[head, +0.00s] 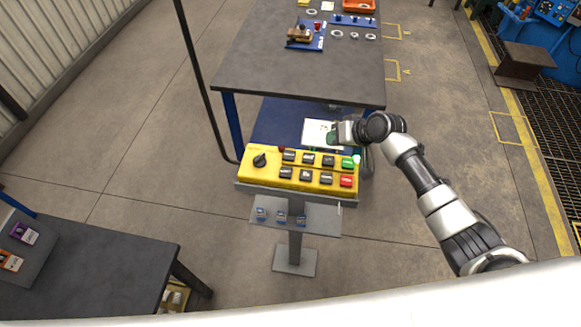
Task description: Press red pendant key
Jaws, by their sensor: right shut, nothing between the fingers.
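The yellow pendant box (272,171) stands on a grey post with its sloped key face towards me. Its red key (346,181) is at the right end of the lower row, just below a green key (348,162). The other keys are dark. My right gripper (337,133) is shut and empty. In the picture it is above the pendant's right end, beyond the back edge and apart from the red key. Nothing covers the red key. My left gripper is out of view.
A black knob (260,160) is on the pendant's left. A grey shelf (328,222) with small blue items sits below it. A dark workbench (300,75) with parts stands behind. Another dark table (110,260) is at the lower left. Open floor lies on both sides.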

